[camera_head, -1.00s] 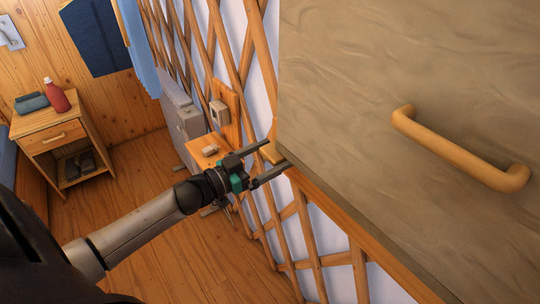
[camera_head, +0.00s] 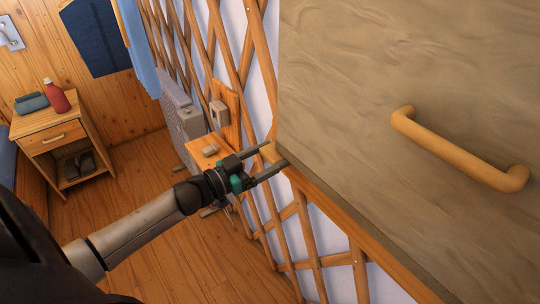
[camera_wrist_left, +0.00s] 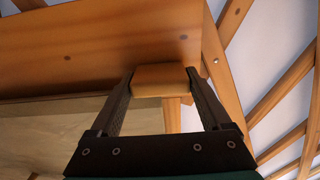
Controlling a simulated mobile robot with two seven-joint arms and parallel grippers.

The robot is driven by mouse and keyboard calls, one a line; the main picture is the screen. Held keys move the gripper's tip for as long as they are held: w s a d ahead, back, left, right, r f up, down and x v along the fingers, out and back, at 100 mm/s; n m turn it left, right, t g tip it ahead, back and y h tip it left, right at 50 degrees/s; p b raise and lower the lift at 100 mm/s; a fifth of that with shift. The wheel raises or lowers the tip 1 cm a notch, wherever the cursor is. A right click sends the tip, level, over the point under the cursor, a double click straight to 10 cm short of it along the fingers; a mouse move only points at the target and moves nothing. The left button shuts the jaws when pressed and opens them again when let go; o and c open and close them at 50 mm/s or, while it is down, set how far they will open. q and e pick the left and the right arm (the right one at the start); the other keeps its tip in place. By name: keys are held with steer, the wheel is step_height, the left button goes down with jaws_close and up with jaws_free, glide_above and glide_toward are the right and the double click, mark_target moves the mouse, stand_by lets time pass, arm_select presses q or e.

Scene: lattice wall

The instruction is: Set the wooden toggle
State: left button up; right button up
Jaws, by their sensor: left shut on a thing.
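The wooden toggle (camera_head: 268,152) is a small orange-brown block at the left edge of the large felt-covered panel (camera_head: 375,75). In the left wrist view the toggle (camera_wrist_left: 162,78) lies against the face of a long wooden board (camera_wrist_left: 100,45). My left gripper (camera_head: 277,155) is shut on the toggle, with one finger on each side of it. The left wrist view shows the two fingertips (camera_wrist_left: 161,84) at the block's left and right ends. The toggle's mounting is hidden. My right gripper is in neither view.
A wooden bar handle (camera_head: 460,150) stands out from the panel. A lattice wall (camera_head: 300,215) runs beside my left arm. A grey cabinet (camera_head: 183,115), a wooden switch board (camera_head: 228,112) and a nightstand (camera_head: 50,140) with a red bottle (camera_head: 56,96) stand further back.

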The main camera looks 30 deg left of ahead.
mark_target(264, 158)
arm_select(q)
steer(key=shift+m, duration=0.3)
steer(key=m, duration=0.3)
steer(key=shift+f+p, duration=0.3)
steer(key=shift+f, duration=0.05)
steer(key=m, duration=0.4)
steer(key=shift+w+a+f+m, duration=0.15)
steer(key=shift+a+f+m, duration=0.15)
steer(key=shift+f, duration=0.1)
steer(key=m, duration=0.3)
steer(key=m+b, duration=0.1)
steer(key=shift+w+a+f, duration=0.1)
steer(key=shift+a+f, duration=0.15)
steer(key=shift+f, duration=0.05)
steer(key=shift+w+a+f+m+b, duration=0.1)
steer(key=shift+a+m+b, duration=0.15)
steer(key=shift+m, duration=1)
steer(key=shift+w+a+m+b, duration=0.15)
steer(key=shift+m+b, duration=0.1)
steer(key=shift+m, duration=1)
steer(key=o, duration=1.2)
steer(key=shift+s, duration=0.1)
